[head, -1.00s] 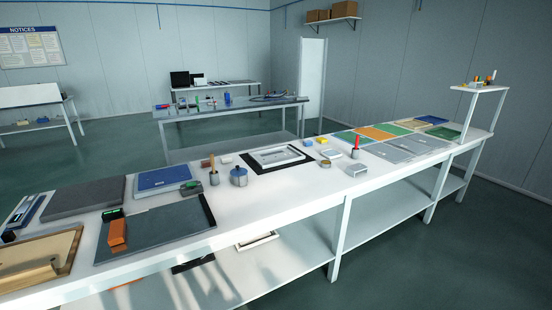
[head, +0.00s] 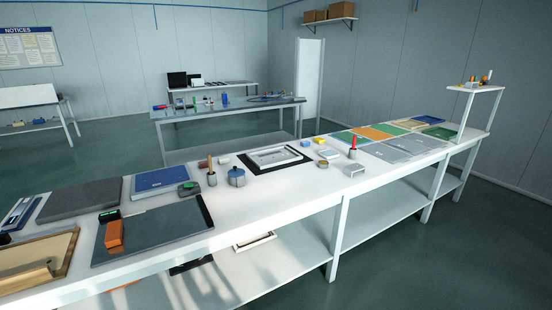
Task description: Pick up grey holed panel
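Several flat grey panels (head: 409,145) lie at the right part of the long white table (head: 290,197), in front of the coloured panels. Small marks show on them, but I cannot tell whether these are holes. A dark grey slab (head: 80,199) and a larger dark grey sheet (head: 155,233) lie at the left part of the table, also with no clear holes. Neither of my grippers is in view.
A white frame on a black mat (head: 272,158) lies mid-table, near a blue-grey pot (head: 236,176) and cups with upright tools. Coloured panels (head: 376,133) lie farther right. Open floor (head: 430,265) lies at front right.

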